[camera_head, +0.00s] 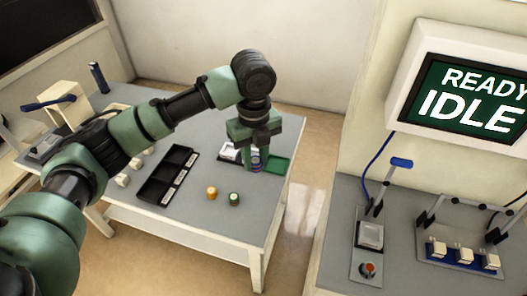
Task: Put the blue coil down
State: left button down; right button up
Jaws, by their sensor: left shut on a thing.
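My left gripper (257,158) reaches in from the left and points down over the right part of the grey table. It is shut on the blue coil (257,163), a small blue piece between its fingertips. The coil is partly hidden by the fingers. It shows in front of a green tray (278,165); I cannot tell whether it touches anything below. An orange coil (212,192) and a green coil (234,199) stand apart on the table, nearer the front edge. My right gripper is not in view.
A black compartment tray (152,189) lies left of the coils on the table (205,222). A white device (229,153) sits behind the gripper.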

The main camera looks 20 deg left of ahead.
pick_arm(q)
jog(key=shift+r, duration=0.35)
jog(key=shift+s+a+n, duration=0.2)
jog(key=shift+s+n, duration=0.25)
jog(key=shift+n, duration=0.75)
jog(key=s+a+n, duration=0.3)
jog(key=s+n, duration=1)
jog(key=n, duration=1.2)
jog(key=shift+a, duration=0.35)
